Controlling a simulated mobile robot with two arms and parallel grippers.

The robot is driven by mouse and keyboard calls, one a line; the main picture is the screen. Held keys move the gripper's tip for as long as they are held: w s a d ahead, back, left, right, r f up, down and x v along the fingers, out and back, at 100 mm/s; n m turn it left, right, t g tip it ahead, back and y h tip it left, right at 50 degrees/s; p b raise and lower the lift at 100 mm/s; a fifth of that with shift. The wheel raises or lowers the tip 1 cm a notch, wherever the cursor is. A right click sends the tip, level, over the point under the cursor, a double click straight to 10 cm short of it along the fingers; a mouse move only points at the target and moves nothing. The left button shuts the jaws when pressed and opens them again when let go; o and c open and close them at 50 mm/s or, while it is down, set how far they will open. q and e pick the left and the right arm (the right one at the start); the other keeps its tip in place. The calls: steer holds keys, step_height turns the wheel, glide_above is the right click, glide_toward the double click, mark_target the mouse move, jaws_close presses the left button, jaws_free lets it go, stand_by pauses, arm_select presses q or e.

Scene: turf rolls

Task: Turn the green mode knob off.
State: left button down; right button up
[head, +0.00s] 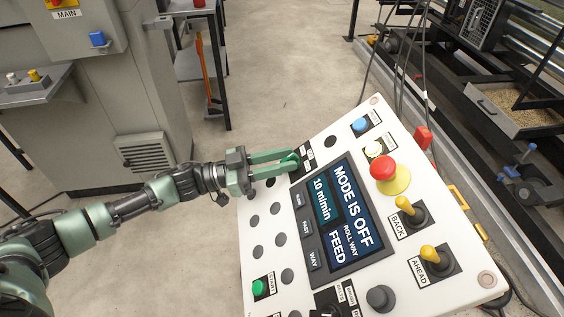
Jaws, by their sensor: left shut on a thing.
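The green mode knob (294,159) sits near the upper left edge of the white control panel (266,215), beside a small black label plate. My left gripper (288,163) reaches in from the left and is shut on the knob. Its fingers hide part of the knob, so its exact pointing direction is hard to tell. The panel's screen (337,215) reads "MODE IS OFF", with "10 m/min" and "FEED" on it. My right gripper is not in view.
On the panel are a red emergency button (383,168), two yellow levers labelled BACK (406,206) and AHEAD (430,254), a blue button (360,125) and a green button (258,287). A grey cabinet (110,90) stands left. Open floor (280,65) lies behind.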

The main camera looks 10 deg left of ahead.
arm_select(q)
steer(key=shift+f, duration=0.25)
steer(key=c, duration=1.4)
jaws_free()
steer(key=shift+c, duration=0.2)
steer(key=shift+r, duration=0.1)
steer(key=v, duration=0.7)
steer(key=shift+s+a, duration=0.15)
steer(key=shift+a, duration=0.2)
